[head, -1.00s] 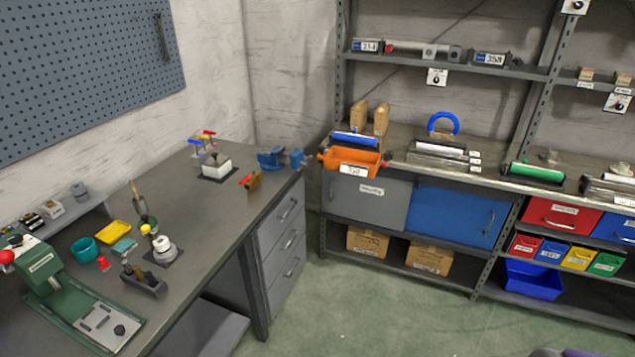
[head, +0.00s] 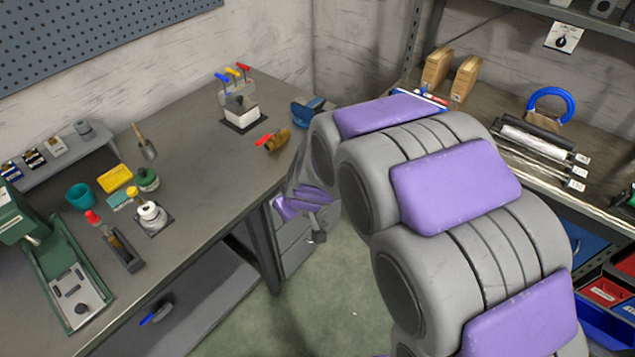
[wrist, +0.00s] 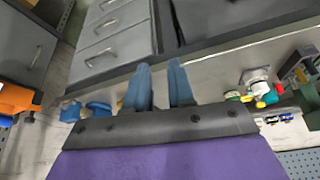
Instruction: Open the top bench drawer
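The bench has a stack of grey drawers (head: 293,257) under its right end, partly hidden by my arm in the head view. The wrist view looks inverted, so the top drawer (wrist: 122,48) is the one closest to the bench top edge. Its bar handle (wrist: 101,57) shows at the left of its front. The drawer fronts look flush and closed. My gripper (wrist: 159,66) has two blue-grey fingers with a gap between them and nothing held. In that picture the fingertips lie below and right of the top handle, apart from it as far as I can tell.
The bench top (head: 215,165) carries a hex key stand (head: 240,112), a blue vise (head: 306,108) and small tools. Green floor (head: 345,290) is open before the drawers.

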